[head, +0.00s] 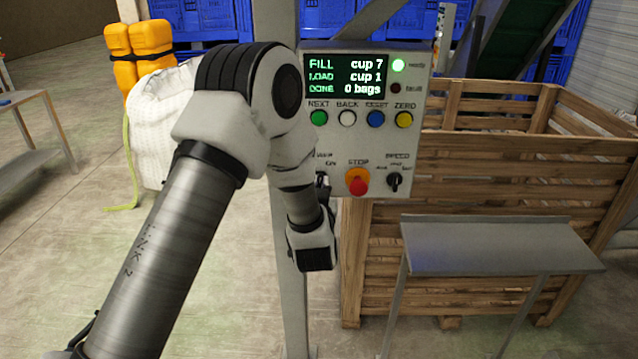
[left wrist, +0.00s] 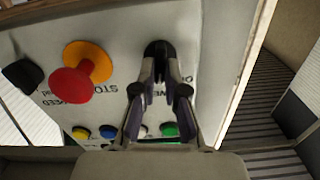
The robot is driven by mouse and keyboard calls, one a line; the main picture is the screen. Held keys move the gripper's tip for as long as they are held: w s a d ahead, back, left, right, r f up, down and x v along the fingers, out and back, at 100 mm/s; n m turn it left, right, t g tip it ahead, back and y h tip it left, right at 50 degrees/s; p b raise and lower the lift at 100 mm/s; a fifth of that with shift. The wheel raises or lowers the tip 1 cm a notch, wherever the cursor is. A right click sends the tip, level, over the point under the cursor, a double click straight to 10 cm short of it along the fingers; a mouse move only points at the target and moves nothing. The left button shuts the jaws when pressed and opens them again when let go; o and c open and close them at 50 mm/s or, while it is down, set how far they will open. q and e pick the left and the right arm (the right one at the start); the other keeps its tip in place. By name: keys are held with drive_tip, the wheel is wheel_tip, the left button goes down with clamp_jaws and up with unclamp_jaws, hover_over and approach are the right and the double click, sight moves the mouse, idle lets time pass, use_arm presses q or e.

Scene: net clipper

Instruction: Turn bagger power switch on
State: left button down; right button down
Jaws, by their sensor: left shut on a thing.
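The bagger control panel (head: 377,140) stands upright on a grey post in the head view. Its black power switch (left wrist: 158,48) is at the lower left of the panel and shows upside down in the left wrist view. My left gripper (left wrist: 158,78) is shut on this switch, with one finger on each side of the knob. In the head view my own left arm hides most of the switch and the fingers. The display (head: 345,77) is lit, and the green ready lamp (head: 398,65) glows. My right gripper is in neither view.
A red stop button (head: 357,185) with an orange collar and a black speed knob (head: 395,182) sit right of the switch. Coloured buttons line the panel above. A wooden crate (head: 480,160) and a grey metal shelf (head: 500,248) stand at the right.

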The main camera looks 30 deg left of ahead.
use_arm(q)
drive_tip(key=shift+w+d+f+m+p, duration=0.1)
drive_tip(key=shift+m+p, duration=0.95)
drive_tip(key=shift+m, duration=2.65)
drive_tip(key=c, duration=1.2)
unclamp_jaws()
drive_tip(key=shift+d, duration=0.1)
drive_tip(key=v, duration=1.2)
